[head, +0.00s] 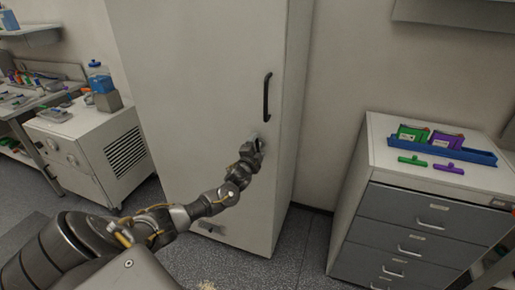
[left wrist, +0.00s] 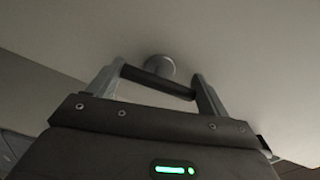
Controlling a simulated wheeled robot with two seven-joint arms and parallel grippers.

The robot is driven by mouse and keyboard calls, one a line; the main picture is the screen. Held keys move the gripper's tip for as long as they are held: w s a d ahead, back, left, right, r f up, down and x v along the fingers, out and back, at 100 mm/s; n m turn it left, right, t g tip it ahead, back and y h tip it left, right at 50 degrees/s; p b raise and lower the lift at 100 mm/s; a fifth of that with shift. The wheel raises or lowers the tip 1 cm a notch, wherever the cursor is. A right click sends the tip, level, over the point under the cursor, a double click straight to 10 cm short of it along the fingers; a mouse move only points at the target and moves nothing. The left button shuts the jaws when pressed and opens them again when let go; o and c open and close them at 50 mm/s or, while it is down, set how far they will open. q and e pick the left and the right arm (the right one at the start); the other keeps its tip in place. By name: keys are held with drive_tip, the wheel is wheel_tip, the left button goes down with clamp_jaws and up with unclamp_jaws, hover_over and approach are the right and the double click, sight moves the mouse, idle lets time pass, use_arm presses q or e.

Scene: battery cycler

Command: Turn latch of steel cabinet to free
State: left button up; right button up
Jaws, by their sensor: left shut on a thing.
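The steel cabinet (head: 205,85) is a tall, pale cabinet in the middle of the head view, with its door closed. A black vertical handle (head: 267,97) is on the door's right side. My left gripper (head: 258,144) is at the door just below that handle. In the left wrist view the left gripper (left wrist: 158,85) is shut on the dark bar of the latch (left wrist: 155,84). The latch's round grey base (left wrist: 159,66) shows on the door behind the bar. In the head view my gripper mostly hides the latch. My right gripper is not in view.
A grey drawer unit (head: 418,205) stands to the right, with a blue tray (head: 470,152) and small green and purple items on top. A white cabinet (head: 90,150) stands at the left beside a workbench. Grey floor shows between the cabinet and the drawer unit.

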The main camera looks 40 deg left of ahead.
use_arm(q)
drive_tip(key=shift+m, duration=0.6)
drive_tip(key=o, duration=0.9)
drive_tip(key=b+v, duration=0.2)
drive_tip(key=v, duration=0.8)
drive_tip(key=shift+s+d, duration=0.15)
drive_tip(key=shift+s, duration=0.2)
